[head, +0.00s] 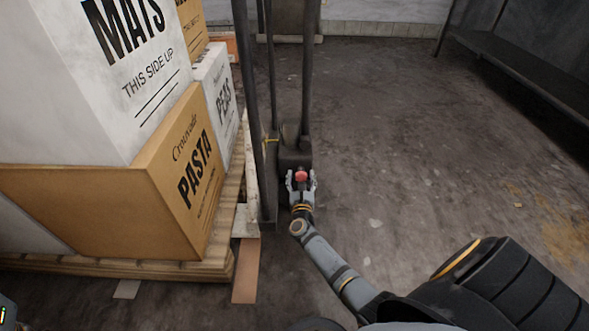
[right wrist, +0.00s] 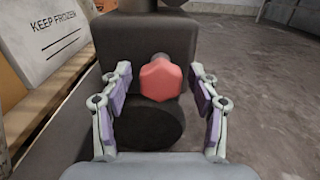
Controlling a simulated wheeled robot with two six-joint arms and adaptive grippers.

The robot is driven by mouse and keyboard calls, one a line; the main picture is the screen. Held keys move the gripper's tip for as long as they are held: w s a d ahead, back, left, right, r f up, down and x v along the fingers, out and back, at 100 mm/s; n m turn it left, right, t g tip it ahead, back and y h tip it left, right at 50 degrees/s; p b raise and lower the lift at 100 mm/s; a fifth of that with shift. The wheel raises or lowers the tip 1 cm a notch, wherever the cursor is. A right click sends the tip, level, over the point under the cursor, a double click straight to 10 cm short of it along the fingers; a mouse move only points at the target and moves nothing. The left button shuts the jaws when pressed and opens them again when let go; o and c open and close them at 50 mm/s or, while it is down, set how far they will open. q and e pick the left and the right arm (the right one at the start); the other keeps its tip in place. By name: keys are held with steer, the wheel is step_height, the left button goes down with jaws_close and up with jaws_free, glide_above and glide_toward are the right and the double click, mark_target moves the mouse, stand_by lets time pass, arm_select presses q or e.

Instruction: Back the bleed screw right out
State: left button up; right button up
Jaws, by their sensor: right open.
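The bleed screw is a red hexagonal head (head: 301,175) on the dark pump block (head: 294,157) at the foot of the upright pallet-jack frame. In the right wrist view the red screw head (right wrist: 160,79) faces me, set against the dark block (right wrist: 112,45). My right gripper (head: 301,182) is open in front of it. In the right wrist view its two fingers (right wrist: 161,92) stand to the left and right of the screw head, with a gap on each side. My left gripper is not in view.
A wooden pallet (head: 120,266) with stacked boxes, including a brown PASTA box (head: 185,175), stands close on the left. A flat brown board (head: 245,270) lies on the floor. Open floor (head: 420,150) extends right, with a dark bench (head: 520,75) at the back.

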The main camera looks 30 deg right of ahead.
steer(key=shift+w+d, duration=0.1)
steer(key=shift+c, duration=0.6)
steer(key=c, duration=1.1)
steer(key=shift+n, duration=0.3)
